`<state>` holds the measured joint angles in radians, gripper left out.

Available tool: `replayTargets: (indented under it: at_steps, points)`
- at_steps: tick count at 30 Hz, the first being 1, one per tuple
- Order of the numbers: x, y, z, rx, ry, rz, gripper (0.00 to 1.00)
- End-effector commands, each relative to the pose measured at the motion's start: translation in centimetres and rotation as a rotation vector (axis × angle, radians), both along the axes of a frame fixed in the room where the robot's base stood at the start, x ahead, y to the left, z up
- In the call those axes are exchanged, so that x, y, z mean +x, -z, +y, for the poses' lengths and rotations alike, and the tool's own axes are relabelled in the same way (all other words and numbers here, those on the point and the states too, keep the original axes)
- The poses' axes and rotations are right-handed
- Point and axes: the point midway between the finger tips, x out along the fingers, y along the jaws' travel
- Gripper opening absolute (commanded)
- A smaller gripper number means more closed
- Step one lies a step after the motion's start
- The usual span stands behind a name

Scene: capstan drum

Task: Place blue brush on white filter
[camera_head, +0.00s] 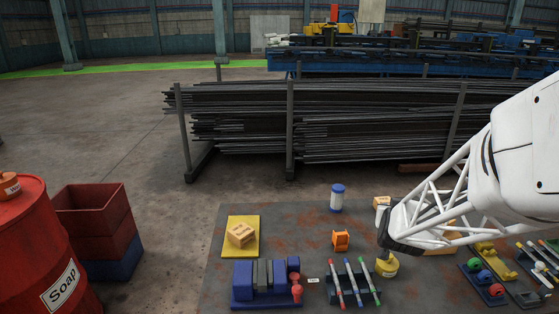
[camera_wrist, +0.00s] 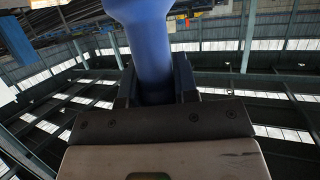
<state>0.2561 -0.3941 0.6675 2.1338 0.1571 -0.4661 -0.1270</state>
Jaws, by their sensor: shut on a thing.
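My gripper (camera_wrist: 156,92) is shut on a blue, rounded shaft in the wrist view, which looks like the blue brush (camera_wrist: 150,45). The shaft stands up between the dark fingers and widens at the top edge, where it is cut off. In the head view my white arm comes in from the right over the table; I cannot make out the fingers or the brush there. A white cylinder with a blue top and base (camera_head: 337,198) stands upright at the table's back middle; it may be the white filter. It is apart from my arm.
The rusty table (camera_head: 300,221) holds a yellow pad (camera_head: 241,247) with a tan block, an orange piece (camera_head: 340,240), a blue block fixture (camera_head: 262,284) and a pen rack (camera_head: 352,284). A red drum (camera_head: 35,240) and stacked crates (camera_head: 98,225) stand left.

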Motion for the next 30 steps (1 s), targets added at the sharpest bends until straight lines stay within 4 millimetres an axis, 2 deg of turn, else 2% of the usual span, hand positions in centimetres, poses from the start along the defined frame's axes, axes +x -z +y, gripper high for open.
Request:
replayTargets:
  at_steps: [3,18,24,30]
  points:
    - [2.9,-0.6,0.8,0.000,-0.002,0.000,0.00]
    - [14.0,-2.1,5.1,0.009,-0.008,0.008,0.00]
    - [16.9,-2.5,6.7,0.015,-0.012,0.010,0.00]
    - [18.1,-2.6,7.4,0.018,-0.012,0.012,0.00]
